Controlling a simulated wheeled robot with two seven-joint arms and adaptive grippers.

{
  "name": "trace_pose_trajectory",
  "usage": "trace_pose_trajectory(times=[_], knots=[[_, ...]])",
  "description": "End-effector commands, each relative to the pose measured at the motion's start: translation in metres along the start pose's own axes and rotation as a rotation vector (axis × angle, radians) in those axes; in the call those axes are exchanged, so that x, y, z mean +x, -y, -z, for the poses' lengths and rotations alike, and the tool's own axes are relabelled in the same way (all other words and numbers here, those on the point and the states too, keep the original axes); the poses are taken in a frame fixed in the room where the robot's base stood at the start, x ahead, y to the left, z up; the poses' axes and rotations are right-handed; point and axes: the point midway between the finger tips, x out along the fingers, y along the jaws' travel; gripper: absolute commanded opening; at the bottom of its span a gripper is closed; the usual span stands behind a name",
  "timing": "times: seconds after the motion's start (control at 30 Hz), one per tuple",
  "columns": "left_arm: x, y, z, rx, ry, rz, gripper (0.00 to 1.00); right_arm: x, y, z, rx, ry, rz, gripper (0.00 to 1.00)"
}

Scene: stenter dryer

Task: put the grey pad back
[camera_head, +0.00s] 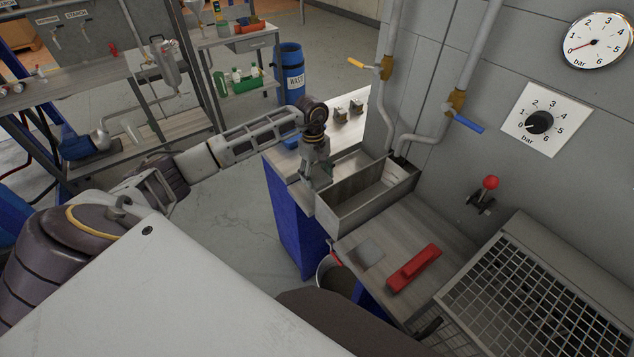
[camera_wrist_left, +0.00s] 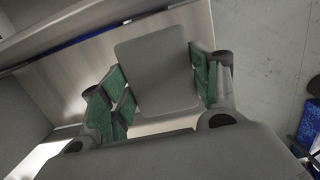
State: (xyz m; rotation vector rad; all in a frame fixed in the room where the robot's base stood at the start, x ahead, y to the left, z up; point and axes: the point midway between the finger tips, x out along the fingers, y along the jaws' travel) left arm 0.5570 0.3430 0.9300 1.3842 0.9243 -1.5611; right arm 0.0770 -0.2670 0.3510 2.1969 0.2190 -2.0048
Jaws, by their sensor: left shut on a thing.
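My left gripper (camera_head: 317,176) points down at the left end of an open metal trough (camera_head: 345,216). In the left wrist view the gripper (camera_wrist_left: 158,82) is shut on the grey pad (camera_wrist_left: 154,62), a flat square with rounded corners between green-lined fingers. In the head view I cannot make out the pad at the gripper. A flat lighter grey square (camera_head: 368,253) lies on the worktop (camera_head: 425,223) in front of the trough; I cannot tell whether it is a marking or a separate piece. My right gripper is not in view.
A wire-mesh guard (camera_head: 515,305) stands further right. Pipes with a yellow valve lever (camera_head: 356,62) and a blue valve lever (camera_head: 468,124) rise behind the trough. A bucket (camera_head: 338,280) stands below the worktop's left edge.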

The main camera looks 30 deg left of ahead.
Motion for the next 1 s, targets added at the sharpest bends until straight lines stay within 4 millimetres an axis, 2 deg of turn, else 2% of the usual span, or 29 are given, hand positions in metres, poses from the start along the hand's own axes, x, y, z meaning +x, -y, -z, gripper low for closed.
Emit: trace_pose_trajectory(times=[0.17, 0.5, 1.0], knots=[[0.005, 0.000, 0.000, 0.000, 0.001, 0.001, 0.40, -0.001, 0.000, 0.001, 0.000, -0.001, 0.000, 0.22], [0.035, 0.000, 0.004, 0.000, 0.001, 0.001, 0.40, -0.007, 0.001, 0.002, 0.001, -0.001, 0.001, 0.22], [0.041, 0.000, 0.005, 0.001, 0.000, 0.000, 0.40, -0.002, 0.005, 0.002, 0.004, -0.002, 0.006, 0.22]])
